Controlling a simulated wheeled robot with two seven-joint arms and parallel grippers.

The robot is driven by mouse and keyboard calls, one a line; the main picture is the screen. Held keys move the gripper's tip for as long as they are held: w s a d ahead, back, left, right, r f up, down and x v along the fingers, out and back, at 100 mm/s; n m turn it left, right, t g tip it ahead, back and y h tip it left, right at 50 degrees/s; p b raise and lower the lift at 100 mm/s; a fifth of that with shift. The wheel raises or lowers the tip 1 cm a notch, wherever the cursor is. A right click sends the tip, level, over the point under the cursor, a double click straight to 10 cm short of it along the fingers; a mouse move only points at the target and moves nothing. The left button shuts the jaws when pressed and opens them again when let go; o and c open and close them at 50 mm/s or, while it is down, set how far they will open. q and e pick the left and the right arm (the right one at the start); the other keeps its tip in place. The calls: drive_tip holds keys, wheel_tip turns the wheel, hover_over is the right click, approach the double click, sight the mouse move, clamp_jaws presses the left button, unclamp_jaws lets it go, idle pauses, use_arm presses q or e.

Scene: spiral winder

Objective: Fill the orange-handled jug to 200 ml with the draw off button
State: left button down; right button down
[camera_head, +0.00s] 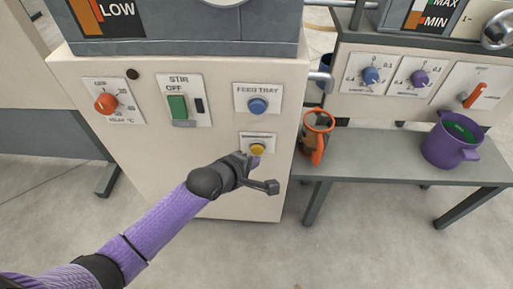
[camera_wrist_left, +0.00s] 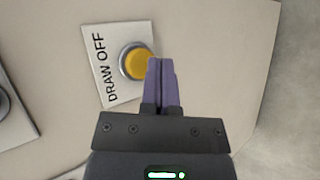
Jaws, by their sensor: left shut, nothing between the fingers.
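The draw off button (camera_head: 257,149) is a yellow round button on a white plate on the front of the cream machine. It also shows in the left wrist view (camera_wrist_left: 134,63), beside the words DRAW OFF. My left gripper (camera_head: 254,160) is shut and empty, its purple fingertips (camera_wrist_left: 161,64) over the button's right edge in the wrist view. I cannot tell whether they touch it. The orange-handled jug (camera_head: 318,150) stands upright on the grey bench, to the right of the machine, under a spout (camera_head: 320,76). Its liquid level is not readable. My right gripper is not in view.
A purple jug (camera_head: 452,148) with green contents stands on the bench (camera_head: 385,150) at the right. The machine panel also carries a red knob (camera_head: 106,103), a green stir switch (camera_head: 178,107) and a blue feed tray button (camera_head: 258,106). The floor in front is clear.

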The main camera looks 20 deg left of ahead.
use_arm(q)
drive_tip(key=s+p, duration=0.2)
drive_tip(key=s+d+p, duration=0.1)
drive_tip(key=s, duration=0.1)
drive_tip(key=shift+s+d+p, duration=0.2)
drive_tip(key=shift+s+p, duration=0.2)
idle(0.8)
drive_tip(key=shift+f, duration=0.1)
